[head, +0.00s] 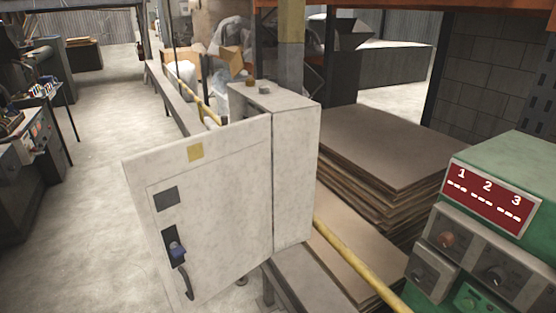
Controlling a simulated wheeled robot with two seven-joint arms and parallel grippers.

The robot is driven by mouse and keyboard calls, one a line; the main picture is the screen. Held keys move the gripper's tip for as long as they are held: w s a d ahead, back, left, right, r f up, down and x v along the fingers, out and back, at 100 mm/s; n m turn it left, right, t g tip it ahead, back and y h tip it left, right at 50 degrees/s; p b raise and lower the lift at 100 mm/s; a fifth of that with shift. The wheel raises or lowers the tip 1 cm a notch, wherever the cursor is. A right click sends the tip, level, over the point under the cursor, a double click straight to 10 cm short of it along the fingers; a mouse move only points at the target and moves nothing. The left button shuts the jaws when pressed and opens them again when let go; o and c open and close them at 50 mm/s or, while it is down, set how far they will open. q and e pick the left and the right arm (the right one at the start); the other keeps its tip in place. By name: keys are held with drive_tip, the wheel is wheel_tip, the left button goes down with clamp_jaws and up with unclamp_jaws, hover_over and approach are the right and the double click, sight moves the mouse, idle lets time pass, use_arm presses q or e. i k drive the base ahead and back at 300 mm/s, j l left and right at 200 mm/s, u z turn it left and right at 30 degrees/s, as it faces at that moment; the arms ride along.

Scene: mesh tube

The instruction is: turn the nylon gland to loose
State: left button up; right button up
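A pale grey cabinet (296,175) stands in the middle, with its door (225,200) swung towards me. On the door is a dark recessed plate (171,245) with a small blue-grey fitting (177,250). A dark curved cable or handle (186,281) hangs below the fitting. A small brown piece (250,82) and a small grey piece (264,90) sit on the cabinet top. I cannot tell for sure which of these is the nylon gland, or how tight it is. Neither of my grippers is in view.
A green console (510,170) with a red display and several knobs stands at the right. Open concrete floor (100,150) lies to the left.

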sight(263, 88)
drive_tip(key=i+j, duration=0.15)
drive_tip(key=j, duration=0.15)
drive_tip(key=i+j, duration=0.2)
drive_tip(key=j, duration=0.15)
drive_tip(key=i+j, duration=0.15)
drive_tip(key=j, duration=0.15)
drive_tip(key=i+j, duration=0.15)
drive_tip(key=j, duration=0.15)
